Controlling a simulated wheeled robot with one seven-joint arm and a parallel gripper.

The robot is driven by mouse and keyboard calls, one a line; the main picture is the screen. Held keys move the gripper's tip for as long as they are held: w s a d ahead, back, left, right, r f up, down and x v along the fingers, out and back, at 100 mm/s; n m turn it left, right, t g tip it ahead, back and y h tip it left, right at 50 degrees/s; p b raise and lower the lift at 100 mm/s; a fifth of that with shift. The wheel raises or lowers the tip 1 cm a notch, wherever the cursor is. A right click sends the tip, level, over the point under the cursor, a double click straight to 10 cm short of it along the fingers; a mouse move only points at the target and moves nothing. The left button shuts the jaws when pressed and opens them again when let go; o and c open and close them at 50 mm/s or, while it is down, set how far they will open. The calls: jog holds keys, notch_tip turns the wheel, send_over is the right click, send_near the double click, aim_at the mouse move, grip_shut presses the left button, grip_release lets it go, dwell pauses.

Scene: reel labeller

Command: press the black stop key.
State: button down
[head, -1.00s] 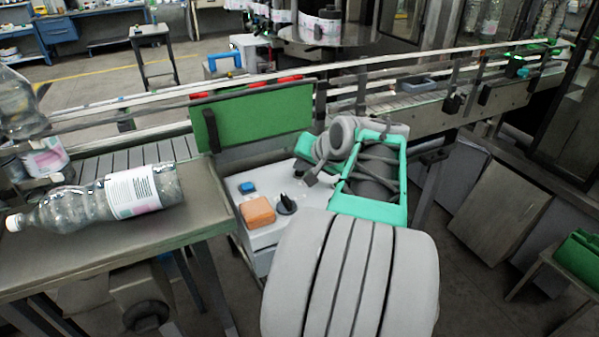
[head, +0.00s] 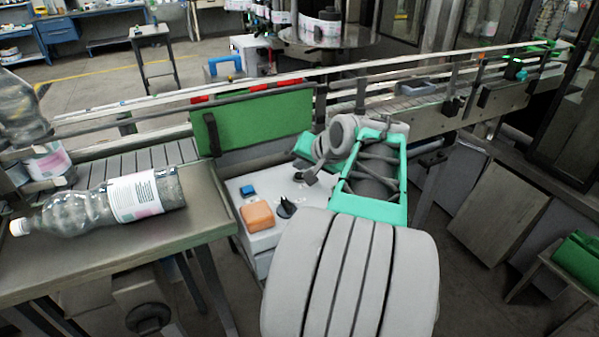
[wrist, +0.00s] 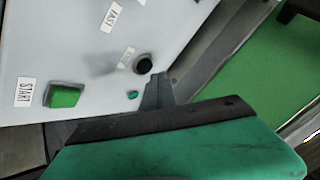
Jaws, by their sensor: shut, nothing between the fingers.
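The white control panel (wrist: 60,40) fills the upper left of the wrist view. A round black key (wrist: 143,64) stands on it beside a small label (wrist: 127,57) too blurred to read; I take it for the stop key. My gripper (wrist: 157,88) is shut and empty, its tips just below the black key in the picture. I cannot tell whether they touch it. In the head view my gripper (head: 308,178) is over the back right of the panel top (head: 265,238). I cannot make out the stop key there.
A green key (wrist: 65,96) sits by a START label (wrist: 24,92). A FAST label (wrist: 112,17) is farther up. The panel also bears a blue button (head: 248,190), an orange block (head: 257,214) and a black knob (head: 287,207). A green board (head: 255,122) stands behind.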

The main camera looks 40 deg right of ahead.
notch_tip(320, 180, up, 5)
jog(key=p, duration=0.4)
dwell(0.8)
